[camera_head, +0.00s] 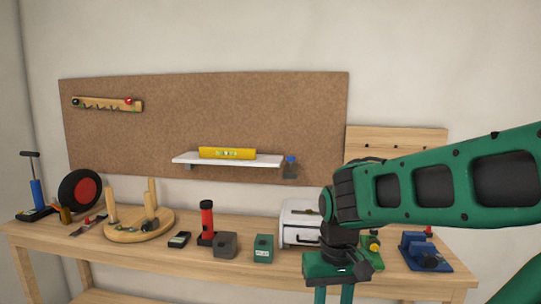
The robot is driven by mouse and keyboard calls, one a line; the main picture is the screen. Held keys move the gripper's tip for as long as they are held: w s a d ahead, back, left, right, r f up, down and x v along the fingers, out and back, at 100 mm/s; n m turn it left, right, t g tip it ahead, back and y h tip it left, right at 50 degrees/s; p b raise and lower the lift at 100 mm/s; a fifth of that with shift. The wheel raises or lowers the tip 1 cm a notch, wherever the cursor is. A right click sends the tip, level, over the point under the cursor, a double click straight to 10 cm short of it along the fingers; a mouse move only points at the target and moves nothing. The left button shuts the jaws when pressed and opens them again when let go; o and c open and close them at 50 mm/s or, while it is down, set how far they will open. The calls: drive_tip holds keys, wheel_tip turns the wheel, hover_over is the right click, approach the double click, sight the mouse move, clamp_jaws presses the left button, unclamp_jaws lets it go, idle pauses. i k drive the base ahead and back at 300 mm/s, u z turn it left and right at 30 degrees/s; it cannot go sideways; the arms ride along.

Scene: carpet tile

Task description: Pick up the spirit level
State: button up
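The spirit level (227,153) is a yellow bar with a pale marked middle. It lies lengthwise on a small white shelf (186,158) fixed to the brown wall board. My gripper (334,295) is green and points down at the lower right, in front of the workbench. It is well to the right of the spirit level, lower and apart from it. The picture's bottom edge cuts off the fingertips. The two fingers show a gap between them, with nothing visible held there.
The wooden workbench (190,262) below holds a round wooden stool (138,232), a red flashlight (206,220), a white metal box (298,215), a blue vise (425,250) and other tools. A blue-topped item (291,166) hangs just right of the shelf. The space above the shelf is clear.

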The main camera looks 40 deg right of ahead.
sight(215, 153)
drive_tip(key=z, duration=0.8)
drive_tip(key=i, duration=0.45)
drive_tip(key=z, duration=0.05)
